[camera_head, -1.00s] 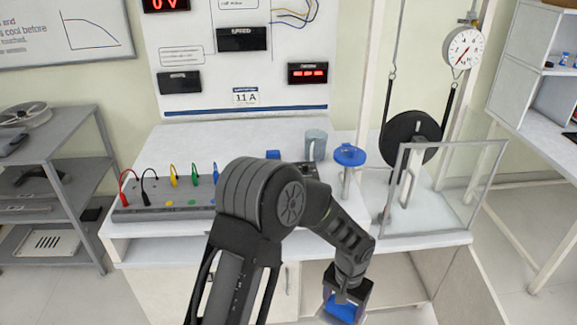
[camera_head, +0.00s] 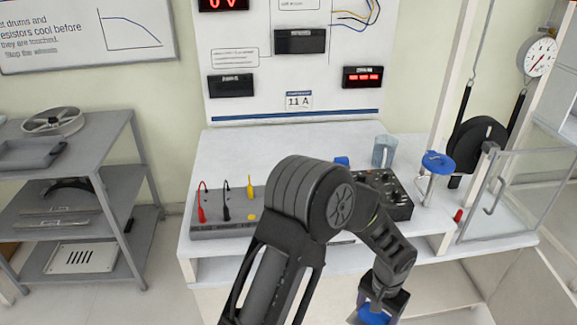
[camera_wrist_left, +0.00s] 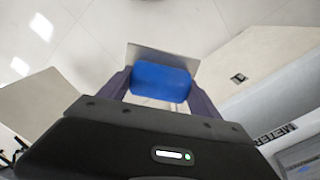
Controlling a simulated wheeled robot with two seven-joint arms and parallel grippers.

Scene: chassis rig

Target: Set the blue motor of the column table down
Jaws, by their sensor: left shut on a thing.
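My left gripper (camera_head: 383,301) hangs low in front of the bench at the bottom of the head view, pointing down. It is shut on the blue motor (camera_head: 373,316), which is partly cut off by the frame's bottom edge. In the left wrist view the blue motor (camera_wrist_left: 161,82) sits between the two fingers, with a flat grey plate (camera_wrist_left: 160,56) attached at its far side. Floor shows beyond it. The white bench table (camera_head: 250,150) stands behind my arm. I cannot tell which piece is the column table. My right gripper is not in view.
A clear guard (camera_head: 505,195) is at right. A grey shelf (camera_head: 85,175) stands left. The bench's back left is clear.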

